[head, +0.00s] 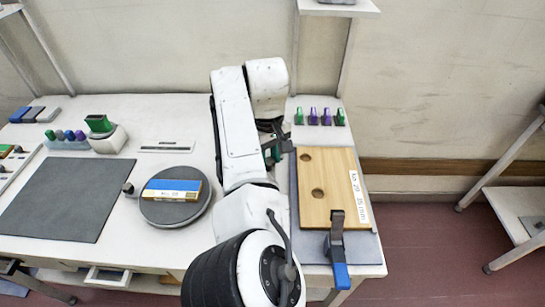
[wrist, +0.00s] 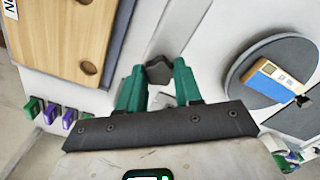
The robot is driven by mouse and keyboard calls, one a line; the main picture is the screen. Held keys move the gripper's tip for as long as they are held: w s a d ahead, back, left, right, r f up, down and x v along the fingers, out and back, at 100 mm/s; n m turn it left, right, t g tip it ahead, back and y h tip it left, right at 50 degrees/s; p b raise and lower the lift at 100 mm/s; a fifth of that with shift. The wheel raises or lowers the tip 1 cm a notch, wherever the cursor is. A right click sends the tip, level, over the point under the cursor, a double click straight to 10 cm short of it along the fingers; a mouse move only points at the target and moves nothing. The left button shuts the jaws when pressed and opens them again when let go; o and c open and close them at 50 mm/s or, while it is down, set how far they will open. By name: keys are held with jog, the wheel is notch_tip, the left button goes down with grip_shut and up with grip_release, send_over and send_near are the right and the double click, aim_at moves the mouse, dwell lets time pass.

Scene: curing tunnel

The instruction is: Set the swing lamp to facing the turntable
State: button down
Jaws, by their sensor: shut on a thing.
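My gripper (wrist: 158,78) has green fingers, shut on a dark grey piece (wrist: 158,68) at their tips. This piece seems to be part of the swing lamp; the frames do not show which way the lamp faces. In the head view my gripper (head: 273,150) is mostly hidden by my arm, just left of the wooden board. The turntable (wrist: 240,77) also shows at the right of the wrist view, apart from my gripper.
A wooden board (head: 330,175) with two holes lies right of my arm, a blue-handled clamp (head: 338,250) at its front edge. Several green and purple clips (head: 326,117) stand behind it. A dark mat (head: 55,198) covers the left of the bench.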

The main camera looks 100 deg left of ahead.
jog(key=shift+r, duration=0.1)
jog(key=c, duration=0.8)
grip_release()
jog(key=shift+o, duration=0.2)
notch_tip(320, 180, up, 11)
jog(key=b, duration=0.1)
